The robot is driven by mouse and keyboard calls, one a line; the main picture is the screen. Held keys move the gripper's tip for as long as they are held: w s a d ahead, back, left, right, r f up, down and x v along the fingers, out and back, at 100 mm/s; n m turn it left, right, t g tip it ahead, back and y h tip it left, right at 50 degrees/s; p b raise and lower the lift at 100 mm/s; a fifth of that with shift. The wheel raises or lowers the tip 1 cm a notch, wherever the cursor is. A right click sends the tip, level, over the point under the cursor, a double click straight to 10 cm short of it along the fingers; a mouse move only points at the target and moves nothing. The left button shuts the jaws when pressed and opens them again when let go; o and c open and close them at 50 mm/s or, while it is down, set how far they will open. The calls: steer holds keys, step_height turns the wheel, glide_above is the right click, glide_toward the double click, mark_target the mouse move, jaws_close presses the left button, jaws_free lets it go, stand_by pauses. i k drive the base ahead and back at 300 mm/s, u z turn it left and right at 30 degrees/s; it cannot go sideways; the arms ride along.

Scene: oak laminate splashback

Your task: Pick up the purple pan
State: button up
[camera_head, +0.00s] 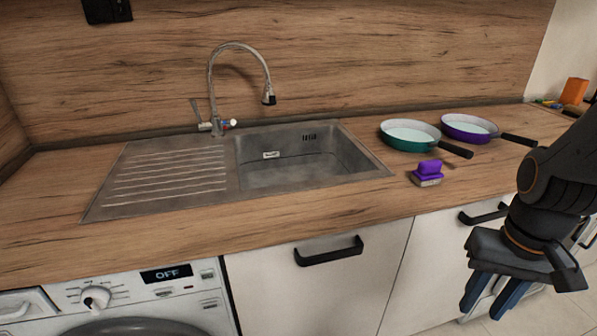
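The purple pan (468,133) sits on the wooden counter, right of the sink. It has a purple outside, a pale inside and a black handle (519,139) pointing right. My gripper (491,300) hangs at the lower right, in front of the cabinet fronts and below the counter top. Its two blue fingers point down and stand apart with nothing between them. It is well apart from the pan.
A green pan (408,138) stands left of the purple one, very close to it. A purple-topped brush or sponge (427,172) lies on the counter in front. The sink (290,160) and tall faucet (238,88) are left. An orange item (573,92) is far right.

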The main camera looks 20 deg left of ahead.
mark_target(473, 129)
steer(key=z, duration=1.65)
steer(key=i, duration=2.3)
steer(key=u, duration=2.35)
